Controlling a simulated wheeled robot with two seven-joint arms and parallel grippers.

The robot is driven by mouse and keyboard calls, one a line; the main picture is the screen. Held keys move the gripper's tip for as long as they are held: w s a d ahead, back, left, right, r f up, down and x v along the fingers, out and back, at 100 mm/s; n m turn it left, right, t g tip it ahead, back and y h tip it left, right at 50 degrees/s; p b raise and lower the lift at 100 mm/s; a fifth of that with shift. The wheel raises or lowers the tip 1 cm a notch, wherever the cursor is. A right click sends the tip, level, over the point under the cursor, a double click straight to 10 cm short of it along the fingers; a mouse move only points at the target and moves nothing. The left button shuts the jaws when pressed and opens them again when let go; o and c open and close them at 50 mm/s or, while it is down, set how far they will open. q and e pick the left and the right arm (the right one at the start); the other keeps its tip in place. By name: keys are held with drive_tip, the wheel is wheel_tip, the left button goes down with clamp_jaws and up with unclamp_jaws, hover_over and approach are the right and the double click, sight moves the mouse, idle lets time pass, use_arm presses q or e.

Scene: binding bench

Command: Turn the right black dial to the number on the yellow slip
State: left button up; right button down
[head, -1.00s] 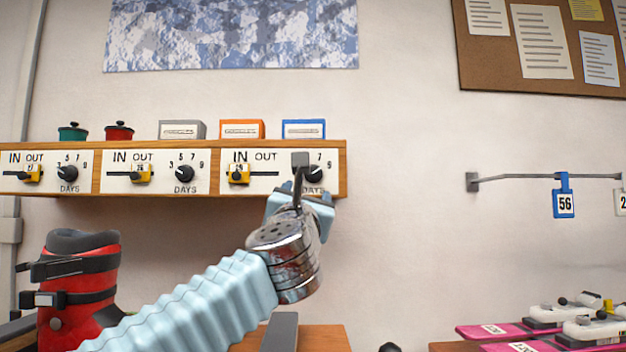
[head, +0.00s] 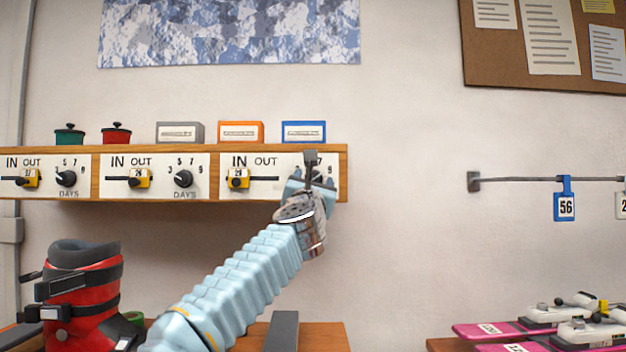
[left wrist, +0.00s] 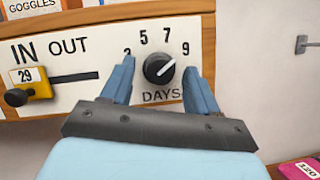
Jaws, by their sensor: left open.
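The right black dial (left wrist: 158,69) sits on the rightmost white panel, above the word DAYS, with 3, 5, 7 and 9 around it. Its white mark points up and right, roughly toward the 9. My left gripper (left wrist: 159,76) is open, one finger on each side of the dial; I cannot tell whether they touch it. In the head view my left gripper (head: 310,180) covers most of that dial. A yellow slip (head: 598,4) is cut off at the top right on the corkboard; its writing is unreadable. My right gripper is not in view.
Two more black dials (head: 183,178) (head: 66,178) and yellow sliders (head: 239,178) sit on the wooden-framed panels (head: 342,175). Boxes and small pots stand on top. A red boot (head: 80,300) is lower left, pink skis (head: 490,329) lower right.

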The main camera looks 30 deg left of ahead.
use_arm(q)
drive_tip(key=c, duration=1)
drive_tip(key=shift+m+h, duration=0.5)
drive_tip(key=shift+m, duration=0.5)
drive_tip(key=shift+c, duration=0.2)
drive_tip(key=o, duration=1)
drive_tip(key=shift+o, duration=0.2)
